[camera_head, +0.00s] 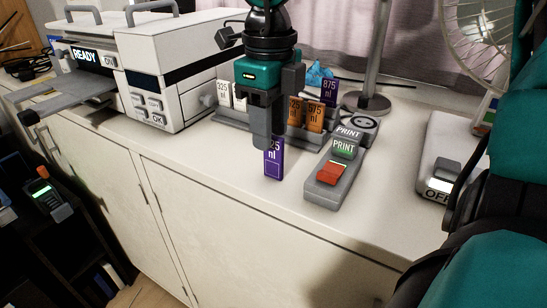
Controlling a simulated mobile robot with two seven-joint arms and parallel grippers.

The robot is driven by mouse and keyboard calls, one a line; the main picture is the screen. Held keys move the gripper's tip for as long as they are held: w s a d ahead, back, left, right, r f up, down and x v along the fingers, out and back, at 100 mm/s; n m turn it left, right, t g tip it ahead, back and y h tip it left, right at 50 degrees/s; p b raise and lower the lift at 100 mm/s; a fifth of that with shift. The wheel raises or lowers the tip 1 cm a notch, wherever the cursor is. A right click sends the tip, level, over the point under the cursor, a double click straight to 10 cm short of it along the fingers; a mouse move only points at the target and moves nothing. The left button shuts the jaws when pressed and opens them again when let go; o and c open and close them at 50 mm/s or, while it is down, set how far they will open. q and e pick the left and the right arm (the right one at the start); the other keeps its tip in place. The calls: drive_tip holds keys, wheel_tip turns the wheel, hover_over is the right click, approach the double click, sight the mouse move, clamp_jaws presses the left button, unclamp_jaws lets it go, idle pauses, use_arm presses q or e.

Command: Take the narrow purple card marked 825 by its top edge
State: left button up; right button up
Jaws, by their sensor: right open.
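My right gripper (268,138) reaches down from the top centre, its dark fingers over a narrow purple card (274,168). The card is upright near the counter's front, in front of the rack. Its label ends in "25 nl"; the first digit and the top edge are hidden by the gripper. The jaws are open; I cannot tell whether the fingers touch the card. Another purple card, marked 875 (329,92), stands at the back of the rack. My left gripper is not in view.
A grey rack (236,119) holds white cards and orange cards (314,116) behind the gripper. A grey print device (325,192) with a red block lies close to the right. A white machine (165,70) stands left; a lamp pole and fan stand behind right.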

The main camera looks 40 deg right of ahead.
sight(273, 136)
wheel_tip(273, 136, down, 4)
drive_tip(key=shift+s+d+f, duration=0.1)
drive_tip(key=shift+s+d, duration=0.05)
drive_tip(key=shift+c, duration=0.3)
clamp_jaws()
